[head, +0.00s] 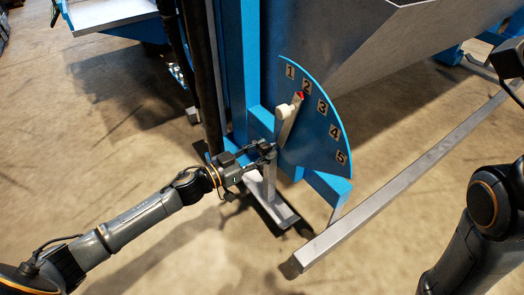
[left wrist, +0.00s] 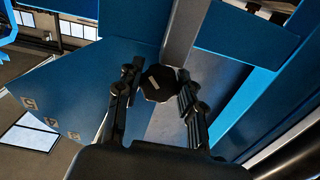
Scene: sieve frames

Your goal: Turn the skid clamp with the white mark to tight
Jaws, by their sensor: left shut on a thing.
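The skid clamp's black, many-sided knob (left wrist: 158,84) shows in the left wrist view with a short white mark on its face. It sits between the two fingers of my left gripper (left wrist: 156,100), which is shut on it. In the head view my left gripper (head: 266,150) reaches in from the left to the top of a grey metal post (head: 268,182), below and left of the numbered dial. The fingers largely hide the knob there. My right arm shows at the right edge; its fingertips are not in view.
A blue dial plate (head: 318,150) with number plates 1 to 5 stands just beside my left gripper. Its lever (head: 289,120) has a pale knob and a red tip near 2. A grey rail (head: 390,190) runs along the floor at right. Open floor lies at front left.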

